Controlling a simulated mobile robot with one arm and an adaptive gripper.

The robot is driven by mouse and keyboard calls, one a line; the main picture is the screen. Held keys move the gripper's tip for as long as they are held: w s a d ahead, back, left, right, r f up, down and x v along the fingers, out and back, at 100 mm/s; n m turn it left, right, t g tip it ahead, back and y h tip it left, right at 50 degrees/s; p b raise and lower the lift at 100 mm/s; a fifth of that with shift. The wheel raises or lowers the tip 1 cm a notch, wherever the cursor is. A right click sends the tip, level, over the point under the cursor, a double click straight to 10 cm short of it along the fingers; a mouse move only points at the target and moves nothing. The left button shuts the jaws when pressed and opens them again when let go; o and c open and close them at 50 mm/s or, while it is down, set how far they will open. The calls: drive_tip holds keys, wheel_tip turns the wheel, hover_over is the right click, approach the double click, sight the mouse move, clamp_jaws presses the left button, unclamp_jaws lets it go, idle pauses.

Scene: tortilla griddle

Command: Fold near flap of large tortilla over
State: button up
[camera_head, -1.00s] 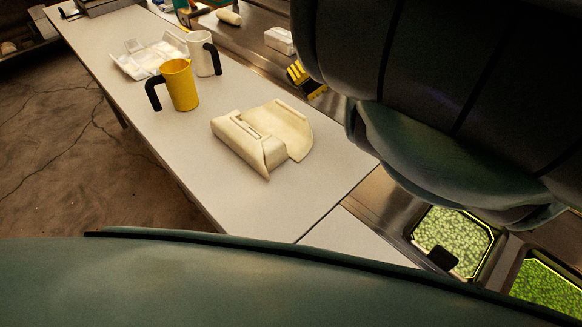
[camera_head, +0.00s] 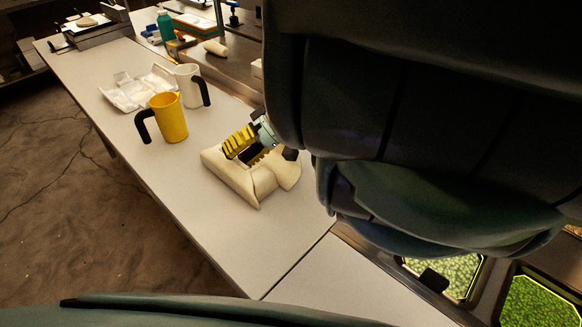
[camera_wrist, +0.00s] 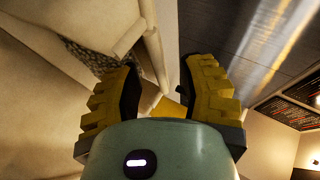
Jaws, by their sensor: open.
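The large tortilla (camera_head: 234,181) lies on the pale table (camera_head: 215,229). It is pale cream, with a raised folded part on its left side; my gripper and arm hide part of its right and far side. My gripper (camera_head: 247,153) is over the tortilla's far upper part, its yellow ribbed fingers apart. In the wrist view the fingers (camera_wrist: 160,82) are spread, with cream tortilla edges (camera_wrist: 132,40) at and beside the left finger. A dark speckled patch shows between the cream layers there. I cannot tell whether a finger touches the tortilla.
A yellow mug (camera_head: 171,118) and a white mug (camera_head: 188,88), both with black handles, stand beyond the tortilla. A crumpled white tray (camera_head: 136,90) lies left of them. Green-filled bins (camera_head: 541,303) are at lower right. The table's near part is clear.

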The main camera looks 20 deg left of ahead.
drive_tip(key=shift+x, duration=0.95)
drive_tip(key=shift+c, duration=0.2)
clamp_jaws()
